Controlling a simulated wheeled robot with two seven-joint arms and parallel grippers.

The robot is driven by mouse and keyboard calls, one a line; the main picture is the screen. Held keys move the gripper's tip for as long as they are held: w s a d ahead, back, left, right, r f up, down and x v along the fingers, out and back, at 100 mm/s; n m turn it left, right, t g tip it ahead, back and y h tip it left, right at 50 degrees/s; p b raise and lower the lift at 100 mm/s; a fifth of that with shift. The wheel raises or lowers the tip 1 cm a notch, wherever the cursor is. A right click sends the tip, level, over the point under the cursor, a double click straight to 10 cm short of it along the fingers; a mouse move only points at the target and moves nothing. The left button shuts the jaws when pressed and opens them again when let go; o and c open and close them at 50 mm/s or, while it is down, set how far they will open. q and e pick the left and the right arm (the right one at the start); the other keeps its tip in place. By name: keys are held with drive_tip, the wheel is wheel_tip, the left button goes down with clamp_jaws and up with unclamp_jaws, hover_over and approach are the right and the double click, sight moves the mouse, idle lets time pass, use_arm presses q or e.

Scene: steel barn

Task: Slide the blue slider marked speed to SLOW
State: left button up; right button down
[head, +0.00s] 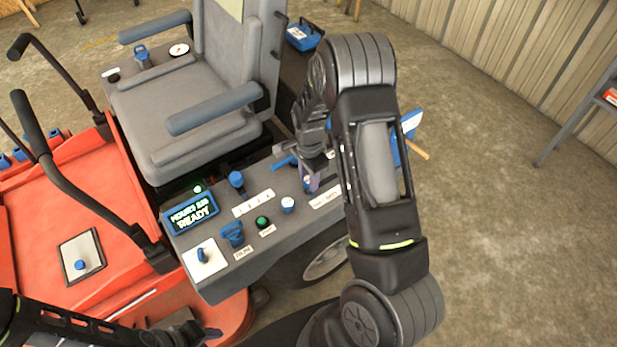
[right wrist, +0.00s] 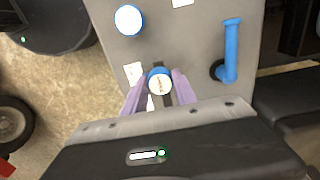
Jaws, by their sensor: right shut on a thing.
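The blue slider knob (head: 307,185) with a pale top stands on the grey side console (head: 225,265) of the red mower, beside a white label whose text is too small to read surely. The knob also shows in the right wrist view (right wrist: 160,80), over a dark slot. My right gripper (head: 313,181) reaches down from above and is shut on this knob, with a purple finger on each side, also in the right wrist view (right wrist: 160,91). The slot's ends are partly hidden by the gripper. My left gripper (head: 203,333) is low at the left, dark and hard to read.
Close by on the console are a white-topped blue knob (head: 288,203), a green button (head: 263,222), a blue lever (head: 285,162) and a screen (head: 190,212) reading READY. The grey seat (head: 185,105) and its armrest (head: 213,108) stand behind. Open floor lies right.

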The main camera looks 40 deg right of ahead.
drive_tip(key=b, duration=0.3)
hover_over(334, 176)
drive_tip(key=shift+a+f, duration=0.15)
drive_tip(key=shift+a, duration=0.25)
drive_tip(key=shift+d, duration=0.35)
drive_tip(key=shift+r, duration=0.2)
drive_tip(key=c, duration=1)
unclamp_jaws()
wheel_tip(334, 176, up, 8)
drive_tip(key=shift+f, duration=0.15)
